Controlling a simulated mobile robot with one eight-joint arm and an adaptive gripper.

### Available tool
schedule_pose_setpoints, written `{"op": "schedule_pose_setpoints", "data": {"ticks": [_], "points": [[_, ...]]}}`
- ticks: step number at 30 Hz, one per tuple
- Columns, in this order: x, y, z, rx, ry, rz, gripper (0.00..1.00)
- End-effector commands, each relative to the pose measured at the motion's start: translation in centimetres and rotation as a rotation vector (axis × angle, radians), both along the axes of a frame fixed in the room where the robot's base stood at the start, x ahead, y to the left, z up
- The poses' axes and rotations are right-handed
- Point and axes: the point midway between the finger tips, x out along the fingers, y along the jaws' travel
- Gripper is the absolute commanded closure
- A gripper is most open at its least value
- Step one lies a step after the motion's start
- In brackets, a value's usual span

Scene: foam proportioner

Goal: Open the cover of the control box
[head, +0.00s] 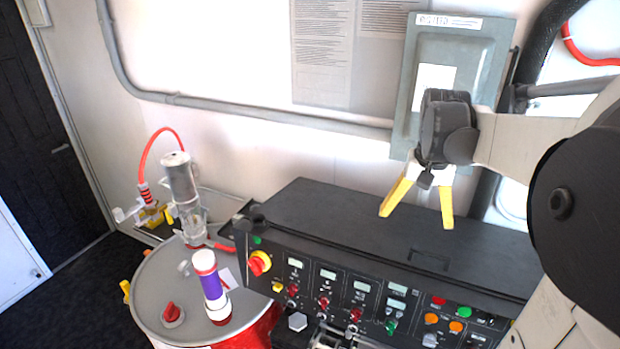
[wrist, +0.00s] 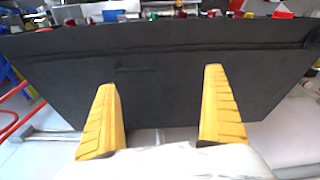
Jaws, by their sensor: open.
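The black control box (head: 330,222) stands at the lower middle and right of the head view, its sloped front full of knobs, displays and buttons. Its flat black cover is down, with a small recessed handle outline (head: 428,260) near the front edge. In the wrist view the cover (wrist: 180,85) fills the middle, and the handle outline (wrist: 135,68) shows between the fingers. My gripper (head: 416,219) is open and empty, its yellow fingers pointing down above the cover's rear right part. It also shows in the wrist view (wrist: 160,80). I see no contact with the cover.
A grey-green cabinet (head: 405,90) hangs on the wall behind my gripper. A grey drum (head: 150,290) with a purple-banded cylinder (head: 212,290) and a clear-bottomed pump stands left of the control box. A grey pipe (head: 240,110) runs along the wall. The cover's top is clear.

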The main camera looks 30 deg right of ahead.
Motion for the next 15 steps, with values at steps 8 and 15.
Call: {"op": "schedule_pose_setpoints", "data": {"ticks": [8, 15], "points": [[-2.5, -6.0, -1.1, 0.068, 0.068, -0.146, 0.00], [-2.5, -6.0, -4.8, 0.068, 0.068, -0.146, 0.00]]}}
